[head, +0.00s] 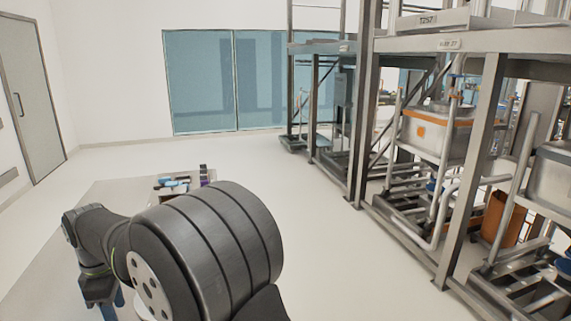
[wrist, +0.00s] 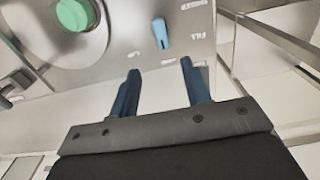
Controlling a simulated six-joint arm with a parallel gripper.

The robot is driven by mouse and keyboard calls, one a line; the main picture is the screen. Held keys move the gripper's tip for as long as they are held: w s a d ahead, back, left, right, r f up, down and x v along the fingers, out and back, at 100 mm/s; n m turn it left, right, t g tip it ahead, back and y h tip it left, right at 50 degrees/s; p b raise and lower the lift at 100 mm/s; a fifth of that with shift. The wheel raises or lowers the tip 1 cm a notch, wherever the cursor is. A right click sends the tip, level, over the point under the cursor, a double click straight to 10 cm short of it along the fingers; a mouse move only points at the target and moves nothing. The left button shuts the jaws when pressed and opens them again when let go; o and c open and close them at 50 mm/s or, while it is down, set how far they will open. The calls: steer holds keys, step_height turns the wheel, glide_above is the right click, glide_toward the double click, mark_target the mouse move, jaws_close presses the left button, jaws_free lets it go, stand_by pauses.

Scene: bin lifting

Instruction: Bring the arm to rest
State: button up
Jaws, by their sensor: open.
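In the wrist view my gripper (wrist: 160,85) shows two dark blue fingers set well apart, with nothing between them. It is open and empty. Beyond the fingers is a pale grey panel (wrist: 120,95) with a round window or opening (wrist: 73,15) with a green centre and a small blue knob (wrist: 160,32). In the head view my black arm is folded across the lower left, and its large joint hides part of the floor and bench. The blue tips of my gripper (head: 112,308) show only partly at the bottom edge.
A low grey surface (head: 118,196) with small items (head: 178,182) lies behind my arm. The floor (head: 290,185) between it and the rack is clear.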

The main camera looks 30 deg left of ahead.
step_height(320, 180, down, 14)
steer(key=shift+r, duration=0.1)
steer(key=n, duration=0.4)
steer(key=shift+n, duration=2.7)
steer(key=shift+r, duration=0.1)
steer(key=shift+s+a+r, duration=0.2)
steer(key=shift+r, duration=0.05)
steer(key=s+a+r+m+t+h, duration=0.1)
steer(key=s+a+r+m+t, duration=0.2)
steer(key=r, duration=0.4)
steer(key=s+a+r+m+h, duration=0.1)
steer(key=s+r+m+h, duration=0.1)
steer(key=r+m, duration=0.4)
steer(key=shift+n+t, duration=0.3)
steer(key=shift+n, duration=0.2)
steer(key=x, duration=1.5)
steer(key=shift+w+d+f, duration=0.15)
steer(key=shift+f, duration=0.2)
